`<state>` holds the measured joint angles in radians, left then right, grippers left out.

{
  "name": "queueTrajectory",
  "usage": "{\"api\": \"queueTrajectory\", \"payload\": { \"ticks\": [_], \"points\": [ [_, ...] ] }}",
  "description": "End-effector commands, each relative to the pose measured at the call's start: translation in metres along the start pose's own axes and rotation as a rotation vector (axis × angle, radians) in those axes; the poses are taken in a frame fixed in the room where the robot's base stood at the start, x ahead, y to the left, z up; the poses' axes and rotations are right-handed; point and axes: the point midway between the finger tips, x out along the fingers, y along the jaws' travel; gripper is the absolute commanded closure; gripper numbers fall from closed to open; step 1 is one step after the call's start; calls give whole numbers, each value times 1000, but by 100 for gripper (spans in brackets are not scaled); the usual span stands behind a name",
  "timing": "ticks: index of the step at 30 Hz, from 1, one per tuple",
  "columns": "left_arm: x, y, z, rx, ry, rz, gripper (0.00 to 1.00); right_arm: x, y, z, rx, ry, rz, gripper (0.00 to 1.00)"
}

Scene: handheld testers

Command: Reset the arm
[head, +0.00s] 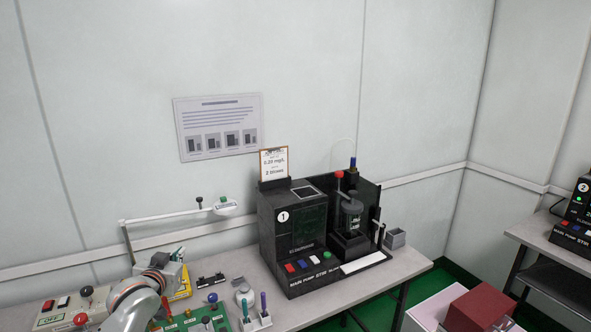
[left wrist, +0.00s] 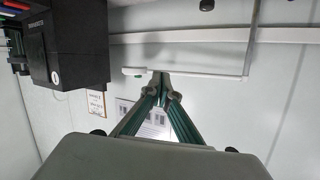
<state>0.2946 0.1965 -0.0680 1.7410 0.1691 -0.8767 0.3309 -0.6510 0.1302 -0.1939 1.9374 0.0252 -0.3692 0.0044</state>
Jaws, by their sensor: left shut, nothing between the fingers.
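My left arm (head: 135,297), pale with dark and orange rings at the wrist, reaches in at the lower left in the head view. It is over the left part of the bench. In the left wrist view, my left gripper (left wrist: 162,84) has green fingers that meet at the tips, with nothing held between them. The picture there is upside down, with the black tester (left wrist: 68,45) marked 1 at the upper left, apart from the fingers. In the head view the fingertips are hard to make out. My right gripper is in neither view.
The black tester (head: 290,232) stands on the grey bench (head: 412,262). A white lamp arm (head: 178,215) rises behind my left arm. A green board (head: 196,322), a pen holder (head: 256,322) and a button box (head: 60,314) crowd the front left. A red box (head: 480,310) is at the lower right.

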Motion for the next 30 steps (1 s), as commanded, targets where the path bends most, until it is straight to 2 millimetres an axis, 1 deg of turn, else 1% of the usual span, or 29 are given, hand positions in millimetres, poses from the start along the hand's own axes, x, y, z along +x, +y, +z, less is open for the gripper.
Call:
{"api": "queueTrajectory", "payload": {
  "ticks": [1, 2, 3, 5, 6, 8, 9, 11, 12, 15, 18, 21, 29, 30],
  "points": [
    [-18, 8, 32, 53, -52, 0, 100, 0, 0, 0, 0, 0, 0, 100],
    [-30, 11, 49, 88, -81, -2, 100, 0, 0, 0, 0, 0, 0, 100],
    [-46, 15, 69, 134, -120, -3, 100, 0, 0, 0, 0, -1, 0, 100],
    [-71, 19, 98, 202, -178, -6, 100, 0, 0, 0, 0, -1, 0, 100],
    [-88, 21, 117, 246, -217, -6, 100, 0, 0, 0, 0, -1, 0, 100],
    [-116, 22, 142, 313, -275, -7, 100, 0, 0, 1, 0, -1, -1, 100],
    [-135, 22, 158, 355, -313, -7, 100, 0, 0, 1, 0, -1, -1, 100],
    [-164, 21, 179, 416, -369, -6, 100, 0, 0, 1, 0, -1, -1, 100],
    [-182, 20, 190, 454, -404, -5, 100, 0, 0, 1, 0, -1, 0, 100],
    [-221, 16, 211, 530, -476, -1, 100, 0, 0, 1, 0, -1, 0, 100],
    [-252, 11, 225, 589, -533, 2, 100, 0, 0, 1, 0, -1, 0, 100],
    [-279, 6, 235, 637, -582, 6, 100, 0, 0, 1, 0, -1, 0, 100],
    [-342, -8, 251, 742, -697, 18, 100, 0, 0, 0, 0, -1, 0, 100],
    [-334, 0, 256, 725, -677, 33, 100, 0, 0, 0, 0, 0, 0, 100]
  ]
}}
